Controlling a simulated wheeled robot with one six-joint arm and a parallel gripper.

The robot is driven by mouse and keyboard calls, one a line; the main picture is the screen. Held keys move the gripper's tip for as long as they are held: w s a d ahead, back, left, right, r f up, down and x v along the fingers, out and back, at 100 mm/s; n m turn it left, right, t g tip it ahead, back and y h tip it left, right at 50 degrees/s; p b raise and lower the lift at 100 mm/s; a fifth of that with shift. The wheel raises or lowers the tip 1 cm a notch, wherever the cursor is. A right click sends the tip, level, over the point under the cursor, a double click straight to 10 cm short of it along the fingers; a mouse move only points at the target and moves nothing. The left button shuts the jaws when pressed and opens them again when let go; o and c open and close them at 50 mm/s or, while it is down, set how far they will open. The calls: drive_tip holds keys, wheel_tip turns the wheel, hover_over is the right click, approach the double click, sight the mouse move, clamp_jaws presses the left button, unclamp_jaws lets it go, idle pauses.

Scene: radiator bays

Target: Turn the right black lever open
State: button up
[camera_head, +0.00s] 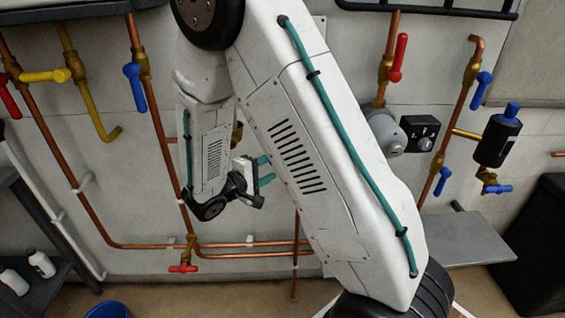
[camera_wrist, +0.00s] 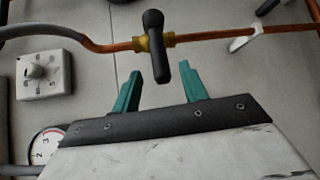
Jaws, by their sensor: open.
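A black lever (camera_wrist: 154,45) sits on a brass valve (camera_wrist: 168,41) in a copper pipe in the wrist view. It stands across the pipe, its lower end pointing toward my gripper. My gripper (camera_wrist: 160,72) is open, with one teal finger on each side of the lever's lower end. I see no clear contact. In the head view my gripper (camera_head: 266,171) is near the wall, partly behind my own arm. No black lever shows clearly there; my arm hides part of the wall. I cannot tell whether this is the right one of several black levers.
A white box with a knob (camera_wrist: 44,73) and a gauge (camera_wrist: 46,143) are left of my gripper. A pipe clip (camera_wrist: 245,38) is to the right. Blue levers (camera_head: 135,87), red levers (camera_head: 398,57) and a yellow lever (camera_head: 45,76) are on other pipes. A grey shelf (camera_head: 465,240) juts out at right.

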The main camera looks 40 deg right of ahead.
drive_tip(key=x, duration=0.6)
drive_tip(key=shift+d, duration=0.15)
clamp_jaws()
